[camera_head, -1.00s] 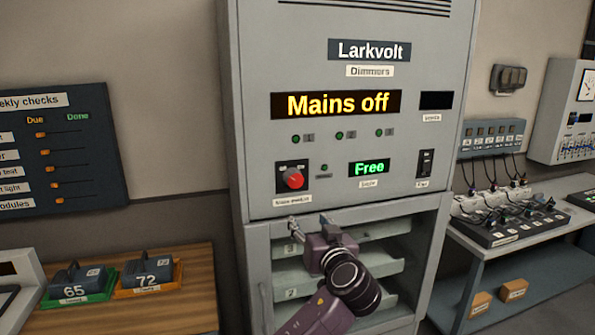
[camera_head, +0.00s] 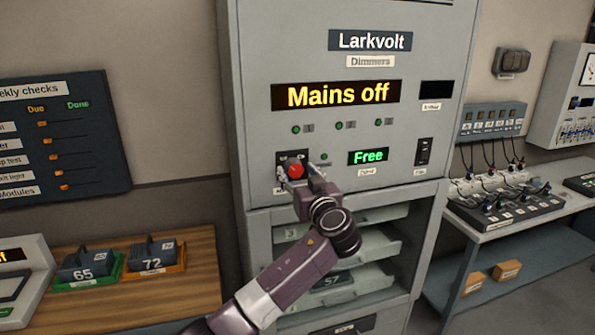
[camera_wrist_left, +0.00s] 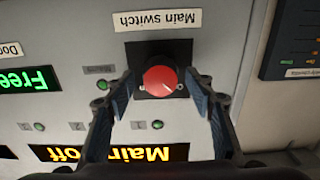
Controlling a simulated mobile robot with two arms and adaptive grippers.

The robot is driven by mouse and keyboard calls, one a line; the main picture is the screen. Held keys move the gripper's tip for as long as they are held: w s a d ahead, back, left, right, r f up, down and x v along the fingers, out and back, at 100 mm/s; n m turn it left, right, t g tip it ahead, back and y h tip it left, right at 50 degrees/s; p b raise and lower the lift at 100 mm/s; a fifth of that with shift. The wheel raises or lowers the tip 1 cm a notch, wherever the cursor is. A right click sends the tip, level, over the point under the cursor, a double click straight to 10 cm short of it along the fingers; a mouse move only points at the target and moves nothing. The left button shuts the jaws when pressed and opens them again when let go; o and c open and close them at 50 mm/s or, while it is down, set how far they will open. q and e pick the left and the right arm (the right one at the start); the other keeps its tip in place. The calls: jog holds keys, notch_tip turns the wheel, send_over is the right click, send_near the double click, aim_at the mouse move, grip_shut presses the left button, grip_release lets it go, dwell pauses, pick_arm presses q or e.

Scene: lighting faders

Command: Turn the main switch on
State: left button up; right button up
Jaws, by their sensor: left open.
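The main switch (camera_head: 296,171) is a red rotary knob on a black square plate on the grey Larkvolt dimmer cabinet (camera_head: 250,120). In the left wrist view the knob (camera_wrist_left: 160,79) sits between the two fingers, seen upside down, with its "Main switch" label (camera_wrist_left: 157,20) beside it. The display (camera_head: 336,95) reads "Mains off" in yellow. My left gripper (camera_head: 297,175) is open in front of the knob, with its fingers on either side; I cannot tell whether they touch it. My right gripper is not in view.
A green "Free" display (camera_head: 369,156) and a black rocker switch (camera_head: 424,151) are right of the knob. Open shelves (camera_head: 360,245) lie below the panel. A wooden bench (camera_head: 190,270) with numbered modules stands at left, and a table with plugged cables (camera_head: 510,205) at right.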

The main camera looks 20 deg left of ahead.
pick_arm(q)
jog(key=shift+c, duration=0.6)
jog(key=c, duration=1)
jog(key=shift+c, duration=0.2)
